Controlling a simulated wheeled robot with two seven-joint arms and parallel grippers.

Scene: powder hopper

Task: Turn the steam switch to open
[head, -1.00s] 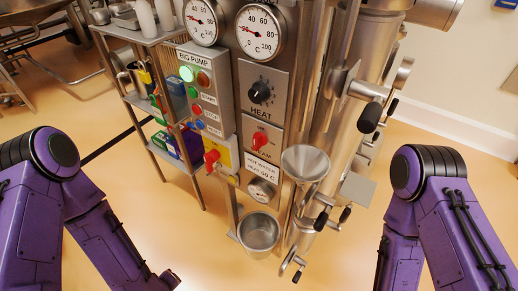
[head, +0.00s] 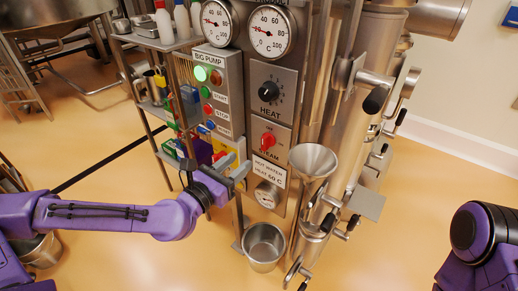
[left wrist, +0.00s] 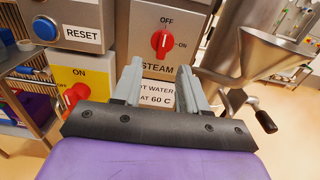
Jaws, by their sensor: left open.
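The steam switch is a red knob (head: 267,140) on a grey plate marked STEAM on the front of the machine. In the left wrist view the red knob (left wrist: 162,43) stands upright, in line with OFF at the top; ON is at its right. My left gripper (head: 235,170) is open and empty, a little below and to the left of the switch in the head view. In the left wrist view its two fingers (left wrist: 160,72) are apart, below the knob and not touching it. My right gripper is out of view; only part of its arm shows.
A HEAT dial (head: 269,91) and two gauges sit above the switch. The BIG PUMP box (head: 215,90) and a yellow plate with another red knob (left wrist: 76,94) are to the left. A steel funnel (head: 313,161) juts out at the right, a steel cup (head: 264,243) below.

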